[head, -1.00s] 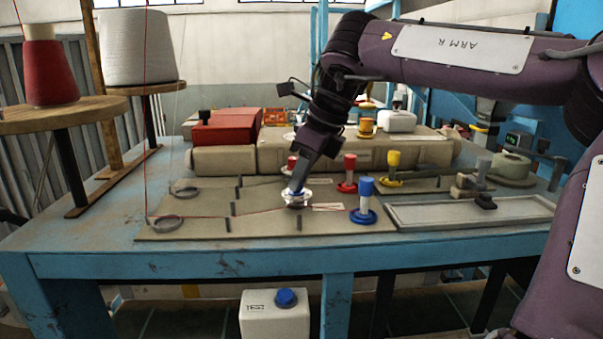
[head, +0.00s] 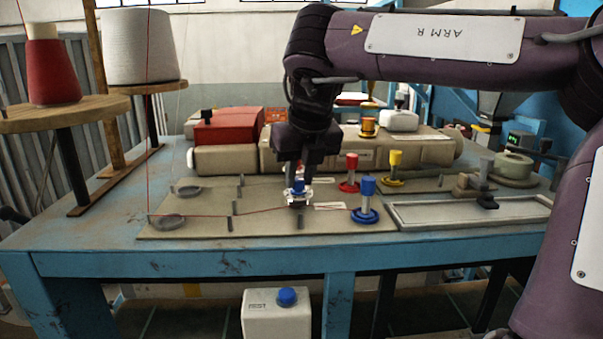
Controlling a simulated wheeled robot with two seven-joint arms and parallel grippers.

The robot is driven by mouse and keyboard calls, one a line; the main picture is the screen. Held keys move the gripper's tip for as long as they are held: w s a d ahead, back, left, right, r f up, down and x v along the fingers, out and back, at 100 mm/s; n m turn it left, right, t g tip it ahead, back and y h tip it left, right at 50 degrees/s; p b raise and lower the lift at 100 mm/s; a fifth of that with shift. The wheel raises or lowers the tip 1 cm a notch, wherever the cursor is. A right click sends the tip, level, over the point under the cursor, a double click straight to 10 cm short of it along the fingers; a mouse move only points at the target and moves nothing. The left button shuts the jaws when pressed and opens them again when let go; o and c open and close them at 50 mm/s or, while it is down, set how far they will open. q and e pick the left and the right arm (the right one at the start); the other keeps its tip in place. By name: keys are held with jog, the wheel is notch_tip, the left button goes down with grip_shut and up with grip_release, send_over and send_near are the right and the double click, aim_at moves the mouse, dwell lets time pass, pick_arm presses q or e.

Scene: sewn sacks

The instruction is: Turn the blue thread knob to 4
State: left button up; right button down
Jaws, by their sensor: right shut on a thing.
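The fingers cover part of the knob and dial, and the dial's numbers are too small to read. A red thread runs along the plate to the knob from the left. My left gripper is not in the head view.
Just right stand a blue-capped post (head: 366,202), a red-capped post (head: 350,174) and a yellow-capped post (head: 394,168). A grey tray (head: 470,222) lies at the right. Behind is a beige machine body (head: 225,160) with a red box (head: 229,127). Thread cones stand at the left.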

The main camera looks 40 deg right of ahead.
jog(key=m+h, duration=0.1)
jog(key=m, duration=0.2)
jog(key=m+g, duration=0.1)
jog(key=m, duration=0.2)
jog(key=shift+w+a+f+g+h, duration=0.1)
jog(key=shift+a+f+g+h, duration=0.1)
jog(key=shift+g+h, duration=0.15)
dwell(0.4)
jog(key=c, duration=1.3)
grip_release()
jog(key=shift+o, duration=0.3)
jog(key=shift+w+d, duration=0.1)
jog(key=shift+w, duration=0.05)
jog(key=shift+r, duration=0.15)
